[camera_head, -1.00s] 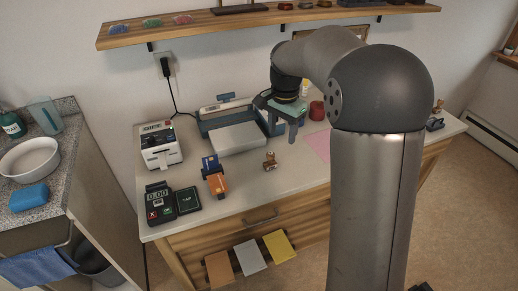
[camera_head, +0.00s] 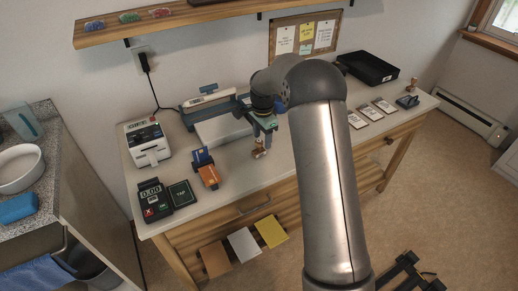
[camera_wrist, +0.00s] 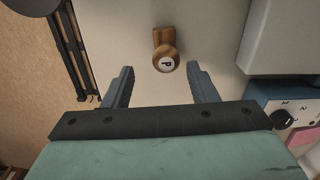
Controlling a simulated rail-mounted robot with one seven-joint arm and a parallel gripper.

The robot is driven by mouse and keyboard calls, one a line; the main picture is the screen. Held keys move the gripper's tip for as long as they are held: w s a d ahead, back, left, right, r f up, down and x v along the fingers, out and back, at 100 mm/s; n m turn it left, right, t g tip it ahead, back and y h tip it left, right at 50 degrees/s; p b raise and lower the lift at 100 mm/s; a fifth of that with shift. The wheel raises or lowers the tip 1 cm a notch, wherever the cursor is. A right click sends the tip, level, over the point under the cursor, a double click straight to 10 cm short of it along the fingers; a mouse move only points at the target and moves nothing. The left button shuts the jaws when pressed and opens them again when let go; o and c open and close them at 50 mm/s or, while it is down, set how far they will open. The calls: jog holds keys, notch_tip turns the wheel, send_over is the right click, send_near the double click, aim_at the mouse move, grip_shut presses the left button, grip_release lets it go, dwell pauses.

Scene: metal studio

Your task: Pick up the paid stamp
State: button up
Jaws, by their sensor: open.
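A small wooden stamp (camera_head: 259,149) stands on the white counter, right of the orange card holder. In the wrist view the stamp (camera_wrist: 166,60) shows a round top with a letter "P" on a pale label, between and just beyond the fingertips. My gripper (camera_head: 265,132) is just above the stamp in the head view and partly overlaps it. In the wrist view my gripper (camera_wrist: 160,78) is open, with nothing between its fingers. A second stamp (camera_head: 412,85) stands at the far right end of the counter.
The label printer (camera_head: 147,143), card terminal (camera_head: 154,201) and orange card holder (camera_head: 208,175) are to the left. A black tray (camera_head: 369,68), several pale cards (camera_head: 371,112) and an ink pad (camera_head: 407,101) are to the right.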

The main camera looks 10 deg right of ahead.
aim_at(260, 147)
jog(key=shift+w+a+f+p, duration=0.1)
jog(key=shift+f+p, duration=0.1)
jog(key=shift+f, duration=0.75)
jog(key=shift+w+a+f+p, duration=0.15)
jog(key=shift+f+p, duration=0.1)
jog(key=shift+f, duration=0.75)
jog(key=shift+w+a+f+p, duration=0.1)
jog(key=shift+f+p, duration=0.1)
jog(key=shift+f, duration=0.75)
jog(key=c, duration=1)
